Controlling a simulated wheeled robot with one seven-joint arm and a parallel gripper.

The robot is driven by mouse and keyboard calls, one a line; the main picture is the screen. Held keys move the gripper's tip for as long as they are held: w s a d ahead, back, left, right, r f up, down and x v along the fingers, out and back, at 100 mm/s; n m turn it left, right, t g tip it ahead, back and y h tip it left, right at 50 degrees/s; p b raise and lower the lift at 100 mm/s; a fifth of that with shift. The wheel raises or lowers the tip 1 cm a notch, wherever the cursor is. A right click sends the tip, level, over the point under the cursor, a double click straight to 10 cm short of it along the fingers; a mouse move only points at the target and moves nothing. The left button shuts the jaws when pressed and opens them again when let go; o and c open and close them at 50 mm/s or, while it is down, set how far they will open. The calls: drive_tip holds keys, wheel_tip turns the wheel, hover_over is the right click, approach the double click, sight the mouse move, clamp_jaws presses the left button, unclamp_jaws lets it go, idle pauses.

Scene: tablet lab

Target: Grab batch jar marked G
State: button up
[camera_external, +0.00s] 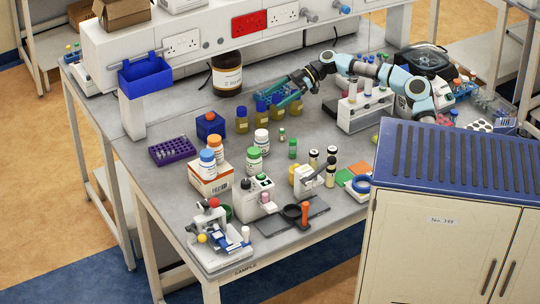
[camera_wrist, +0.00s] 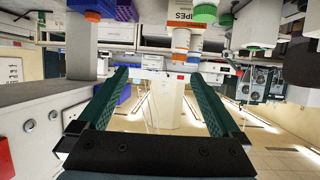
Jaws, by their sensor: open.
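Several small olive-yellow jars with blue caps stand in a row at the back middle of the bench in the external view: a left one (camera_external: 242,124), a second (camera_external: 260,114), a third (camera_external: 277,111) and a right one (camera_external: 296,107). No letter is legible on them, so I cannot tell which is G. My gripper (camera_external: 275,97) is open, its teal fingers close above and behind the row. In the wrist view the gripper (camera_wrist: 157,75) shows spread green fingers with nothing held between them. The jars cannot be made out in that view.
A blue rack (camera_external: 210,125) and purple rack (camera_external: 172,150) lie left. Several capped bottles, including a white green-capped one (camera_external: 254,161), stand in front. The wrist view, upside down, shows an orange-capped bottle (camera_wrist: 186,40).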

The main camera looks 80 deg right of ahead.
approach(255, 145)
drive_tip(key=shift+w, duration=0.1)
drive_tip(key=shift+w+a+f, duration=0.2)
drive_tip(key=shift+f, duration=0.1)
drive_tip(key=p+x, duration=0.2)
drive_tip(key=x, duration=0.4)
drive_tip(key=shift+p, duration=0.4)
drive_tip(key=shift+w+a+f, duration=0.2)
drive_tip(key=shift+w+f, duration=0.1)
drive_tip(key=c, duration=1.3)
drive_tip(key=shift+c, duration=0.9)
drive_tip(key=shift+r, duration=0.15)
